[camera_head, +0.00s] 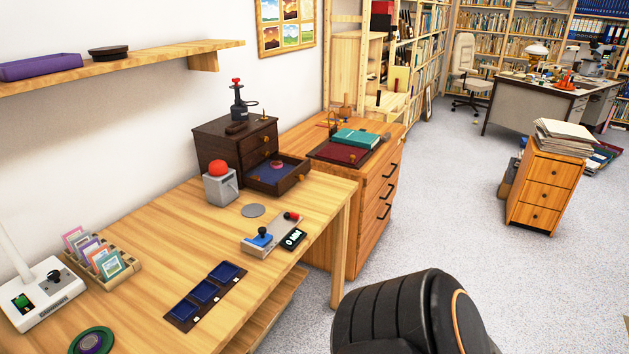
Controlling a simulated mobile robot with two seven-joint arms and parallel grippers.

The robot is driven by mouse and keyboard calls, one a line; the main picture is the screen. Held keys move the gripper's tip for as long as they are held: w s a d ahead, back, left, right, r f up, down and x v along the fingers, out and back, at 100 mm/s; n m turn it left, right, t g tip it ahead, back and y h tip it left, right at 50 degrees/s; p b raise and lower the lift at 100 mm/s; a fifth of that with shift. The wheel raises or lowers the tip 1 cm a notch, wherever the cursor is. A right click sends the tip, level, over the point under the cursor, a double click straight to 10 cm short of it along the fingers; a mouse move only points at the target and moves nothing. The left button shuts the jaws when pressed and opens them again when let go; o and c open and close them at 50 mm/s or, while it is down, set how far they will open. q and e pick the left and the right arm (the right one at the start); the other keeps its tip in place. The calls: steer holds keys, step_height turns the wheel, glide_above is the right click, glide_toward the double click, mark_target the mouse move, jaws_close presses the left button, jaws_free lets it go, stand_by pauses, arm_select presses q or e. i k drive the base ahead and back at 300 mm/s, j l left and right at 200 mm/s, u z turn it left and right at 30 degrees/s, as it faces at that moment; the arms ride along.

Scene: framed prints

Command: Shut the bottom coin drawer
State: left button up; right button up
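A small dark wooden coin cabinet (220,147) stands at the back right of the light wooden desk, against the wall. Its bottom drawer (266,183) is pulled out toward the right and front, showing a blue lining inside. A small orange-brown knob (299,178) is on the drawer's front. The drawers above it look shut. Neither of my grippers is in view, and nothing of mine is seen touching the drawer.
A grey box with a red dome (218,168) stands close to the cabinet's left front. A grey disc (253,210) and a device with a blue knob (262,237) lie in front. A wooden chest (370,190) with black handles stands right of the desk.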

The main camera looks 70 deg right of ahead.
mark_target(273, 181)
steer(key=z, duration=1.4)
steer(key=i+l+z, duration=0.2)
steer(key=l, duration=0.2)
steer(key=l+z, duration=0.2)
steer(key=l, duration=0.2)
steer(key=i+l, duration=0.75)
steer(key=l, duration=0.2)
steer(key=i+l+u, duration=0.2)
steer(key=u, duration=0.15)
steer(key=i+l+u, duration=0.15)
steer(key=l+u, duration=0.15)
steer(key=l, duration=0.15)
